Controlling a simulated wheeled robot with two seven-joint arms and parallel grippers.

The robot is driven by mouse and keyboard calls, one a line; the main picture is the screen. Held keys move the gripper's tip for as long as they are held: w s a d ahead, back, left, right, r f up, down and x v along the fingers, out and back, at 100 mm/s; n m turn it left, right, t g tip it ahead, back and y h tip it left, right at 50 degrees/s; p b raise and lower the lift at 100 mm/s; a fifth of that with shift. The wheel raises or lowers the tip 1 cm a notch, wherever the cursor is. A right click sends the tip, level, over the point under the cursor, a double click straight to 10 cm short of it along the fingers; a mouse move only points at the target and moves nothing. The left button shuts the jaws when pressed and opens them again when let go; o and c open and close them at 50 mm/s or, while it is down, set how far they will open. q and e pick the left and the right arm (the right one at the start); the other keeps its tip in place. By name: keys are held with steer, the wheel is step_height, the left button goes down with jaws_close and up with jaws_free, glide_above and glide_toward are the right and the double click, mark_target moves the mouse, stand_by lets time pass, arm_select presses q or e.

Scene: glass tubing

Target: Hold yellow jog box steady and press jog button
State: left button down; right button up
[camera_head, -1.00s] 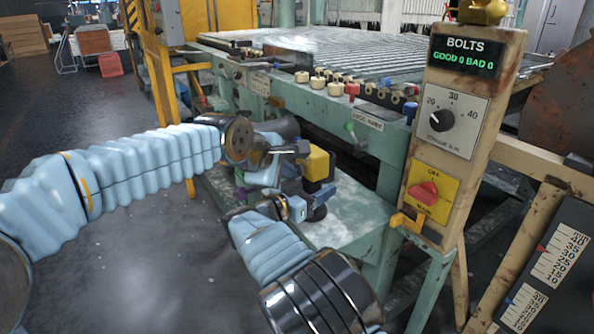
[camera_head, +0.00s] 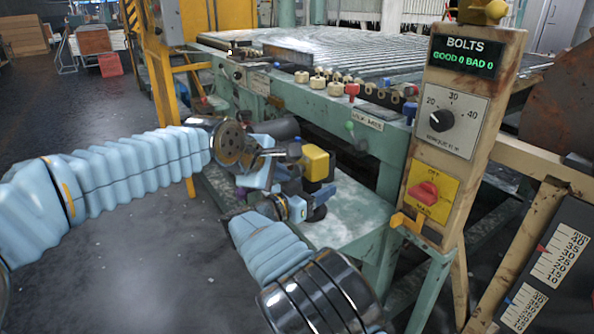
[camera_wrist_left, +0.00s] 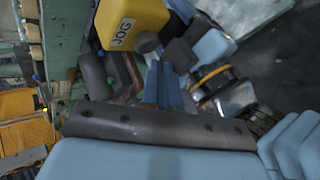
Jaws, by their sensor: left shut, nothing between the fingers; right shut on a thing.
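The yellow jog box (camera_head: 316,163) stands above the low green shelf. It also shows in the left wrist view (camera_wrist_left: 133,22), with the label JOG and a dark round knob, probably the jog button (camera_wrist_left: 147,42), on its near side. My left gripper (camera_head: 286,153) is just left of the box, its fingertips hard to make out against it. In the left wrist view its blue fingers (camera_wrist_left: 164,84) are together and empty, apart from the knob. My right gripper (camera_head: 302,197) is shut at the box's lower dark part; the grip itself is mostly hidden.
A green machine bench (camera_head: 372,150) with several small knobs stands behind. A post with a BOLTS display (camera_head: 466,55), a dial and a red switch (camera_head: 424,192) stands to the right. Open dark floor (camera_head: 120,260) lies to the left.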

arm_select(q)
steer(key=shift+s+a, duration=0.75)
steer(key=shift+a, duration=0.3)
steer(key=shift+s+a, duration=0.7)
steer(key=shift+a, duration=0.3)
arm_select(e)
steer(key=o, duration=1.4)
